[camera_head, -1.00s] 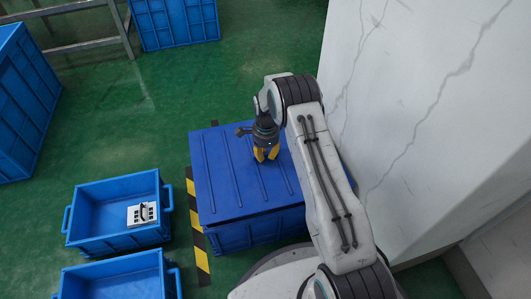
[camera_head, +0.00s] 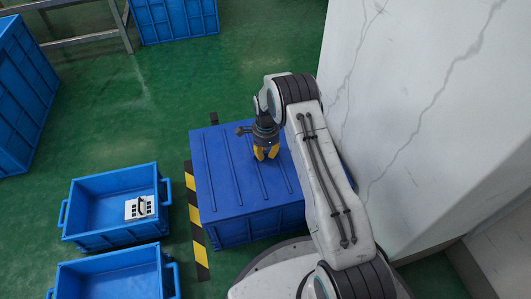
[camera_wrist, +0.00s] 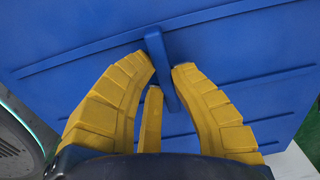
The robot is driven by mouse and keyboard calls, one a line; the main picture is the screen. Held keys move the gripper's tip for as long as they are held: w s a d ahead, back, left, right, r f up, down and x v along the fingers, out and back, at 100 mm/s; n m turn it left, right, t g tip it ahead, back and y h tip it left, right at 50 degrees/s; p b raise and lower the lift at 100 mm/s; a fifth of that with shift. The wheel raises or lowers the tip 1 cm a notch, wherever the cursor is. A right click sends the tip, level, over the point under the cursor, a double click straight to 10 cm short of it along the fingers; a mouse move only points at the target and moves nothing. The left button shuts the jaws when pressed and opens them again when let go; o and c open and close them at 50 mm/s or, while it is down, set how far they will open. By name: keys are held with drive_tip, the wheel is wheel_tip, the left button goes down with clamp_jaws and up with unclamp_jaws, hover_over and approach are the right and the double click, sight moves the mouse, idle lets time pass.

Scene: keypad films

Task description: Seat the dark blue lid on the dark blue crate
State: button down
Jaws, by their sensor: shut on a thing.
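The dark blue lid (camera_head: 218,172) is a flat ribbed panel lying level over the dark blue crate (camera_head: 255,226). Its near edge runs closely along the crate's top, but I cannot tell whether it is fully down all round. My gripper (camera_head: 266,156) points down over the lid's right half. In the wrist view, my gripper's yellow fingers (camera_wrist: 164,72) close around the lid's upright bar handle (camera_wrist: 160,60). The lid's far right part is hidden behind my arm.
A white pillar (camera_head: 400,110) stands close at the right. Yellow-black floor tape (camera_head: 196,220) runs along the crate's left side. Two open blue bins stand at the left, the upper one (camera_head: 72,205) holding a small white keypad-like box (camera_head: 140,207).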

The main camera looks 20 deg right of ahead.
sight(266, 158)
drive_tip(key=shift+f, duration=0.45)
idle(0.6)
drive_tip(key=c, duration=1.2)
unclamp_jaws()
drive_tip(key=shift+o, duration=0.2)
wheel_tip(266, 158, up, 12)
drive_tip(key=shift+s, duration=0.15)
